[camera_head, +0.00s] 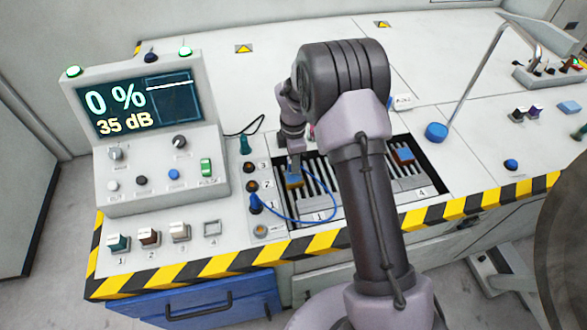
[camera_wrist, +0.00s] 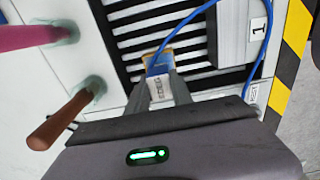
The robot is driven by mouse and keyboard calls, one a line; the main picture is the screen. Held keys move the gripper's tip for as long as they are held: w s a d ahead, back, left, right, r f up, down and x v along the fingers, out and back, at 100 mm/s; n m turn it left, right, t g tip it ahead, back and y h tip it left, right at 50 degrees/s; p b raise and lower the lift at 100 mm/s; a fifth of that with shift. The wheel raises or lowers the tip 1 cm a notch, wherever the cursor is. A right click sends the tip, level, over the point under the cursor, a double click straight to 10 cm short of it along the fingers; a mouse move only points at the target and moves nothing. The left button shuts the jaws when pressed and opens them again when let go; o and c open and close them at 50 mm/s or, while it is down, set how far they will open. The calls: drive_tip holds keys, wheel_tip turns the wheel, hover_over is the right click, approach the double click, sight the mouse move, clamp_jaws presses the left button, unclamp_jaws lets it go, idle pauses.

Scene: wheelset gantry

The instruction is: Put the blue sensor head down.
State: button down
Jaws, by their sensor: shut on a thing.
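The blue sensor head (camera_head: 294,181) shows blue with a yellow-orange part, small and partly covered by my gripper. My gripper (camera_head: 293,168) points down over the left part of the slatted bed (camera_head: 318,172) and is shut on the head. In the wrist view, the fingers (camera_wrist: 166,84) hold the head (camera_wrist: 157,63) above or on the dark slats (camera_wrist: 128,28); I cannot tell whether it touches them. A blue cable (camera_head: 300,218) loops from the head to the console's socket column.
A console (camera_head: 150,130) at left reads 0 % and 35 dB. Brown and pink upright plugs (camera_wrist: 62,122) stand close beside my gripper. A grey block labelled 1 (camera_wrist: 236,35) lies on the slats. A blue round base (camera_head: 436,132) stands right; a striped edge (camera_head: 240,255) runs in front.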

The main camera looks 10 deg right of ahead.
wheel_tip(320, 180, down, 3)
drive_tip(key=shift+f+b, duration=0.1)
drive_tip(key=shift+b, duration=0.5)
drive_tip(key=shift+r, duration=0.25)
drive_tip(key=shift+f, duration=0.15)
drive_tip(key=c, duration=1.1)
unclamp_jaws()
